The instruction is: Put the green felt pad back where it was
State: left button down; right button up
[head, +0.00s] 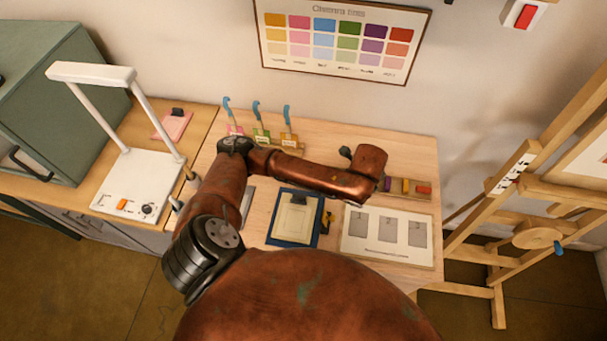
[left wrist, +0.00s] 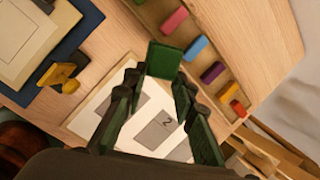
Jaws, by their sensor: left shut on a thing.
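The green felt pad (left wrist: 164,60) shows in the left wrist view as a small flat green square. My left gripper (left wrist: 154,84) is shut on it, with the pad at its fingertips. It is over the table, between a white card (left wrist: 100,98) with grey squares and a rack (left wrist: 222,101) of coloured blocks. Whether the pad touches anything below is unclear. In the head view my arm hides the left gripper and the pad. The white card also shows in the head view (head: 375,249), at the table's front right. My right gripper is not in view.
The rack holds pink (left wrist: 174,20), blue (left wrist: 195,48), purple (left wrist: 213,72), orange (left wrist: 228,92) and red (left wrist: 238,108) blocks. A blue board (head: 271,230) with paper lies left of the card. Blue-handled tools (head: 257,108) stand at the back. An easel (head: 520,185) stands right.

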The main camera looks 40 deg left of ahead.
pick_arm(q)
jog(key=s+a+r+m+g, duration=0.2)
jog(key=s+a+r, duration=0.25)
jog(key=a, duration=0.25)
jog(key=shift+y, duration=0.4)
jog(key=a+f, duration=0.6)
jog(key=a, duration=0.1)
jog(key=a+f, duration=0.3)
jog(key=a, duration=0.1)
jog(key=shift+w+a, duration=0.2)
jog(key=shift+w, duration=0.2)
jog(key=shift+a+f, duration=0.55)
jog(key=shift+f, duration=0.1)
jog(key=x, duration=0.3)
jog(key=shift+s+d+f, duration=0.2)
jog(key=shift+s, duration=0.05)
jog(key=c, duration=1.4)
grip_release()
jog(key=v, duration=1.2)
jog(key=shift+p, duration=0.35)
